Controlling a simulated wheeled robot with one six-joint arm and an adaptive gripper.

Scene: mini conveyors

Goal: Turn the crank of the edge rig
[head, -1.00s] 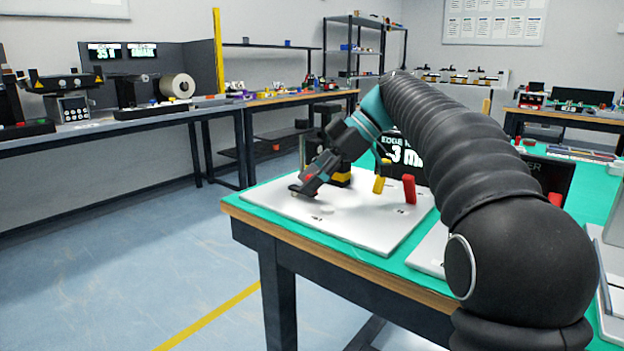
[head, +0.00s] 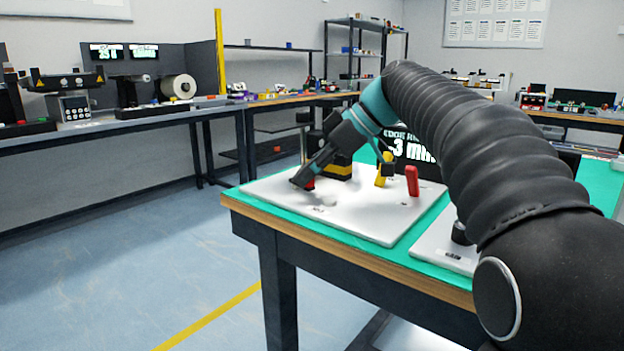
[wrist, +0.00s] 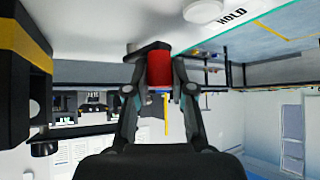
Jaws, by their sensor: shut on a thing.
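The edge rig stands on a white plate (head: 370,222) on the table, with a black and yellow block (head: 338,168) at its back. Its crank has a red handle (wrist: 159,68) on a dark arm (wrist: 148,50), seen close up in the wrist view. My gripper (wrist: 159,82) has one finger on each side of the red handle and is shut on it. In the head view my gripper (head: 303,183) is low over the plate, beside the block. A little red of the handle (head: 310,187) shows there; the rest is hidden by my gripper.
A yellow part (head: 384,170) and a red upright lever (head: 412,181) stand to the right on the plate. A dark display (head: 415,152) reading "3 mm" stands behind. Another plate (head: 440,247) lies to the right, under my arm.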

